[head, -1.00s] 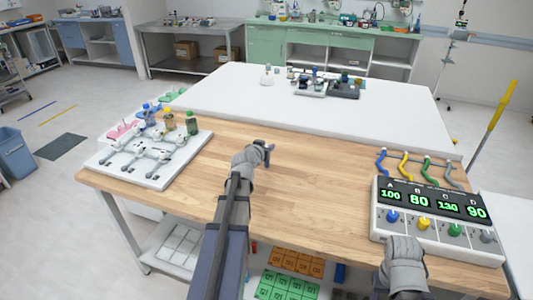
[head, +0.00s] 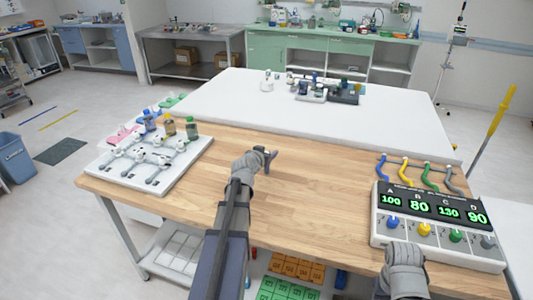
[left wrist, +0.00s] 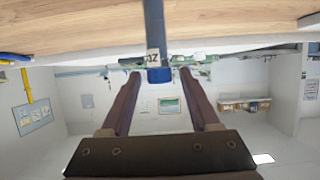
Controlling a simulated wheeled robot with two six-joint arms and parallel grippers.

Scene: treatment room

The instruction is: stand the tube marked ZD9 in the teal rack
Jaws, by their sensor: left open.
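My left gripper (head: 268,156) is open above the middle of the wooden table. Its two dark fingers also show in the left wrist view (left wrist: 160,95), which is upside down. I cannot make out this tube in the head view. I cannot pick out a clearly teal rack. My right gripper (head: 403,268) is at the lower right, its fingers unclear.
A white board (head: 150,180) with several fittings and coloured bottles is on the left of the wooden table (head: 310,200). A display unit (head: 440,228) stands on the right. Small racks (head: 342,97) stand far back on the white table (head: 230,97). The wooden table's middle is clear.

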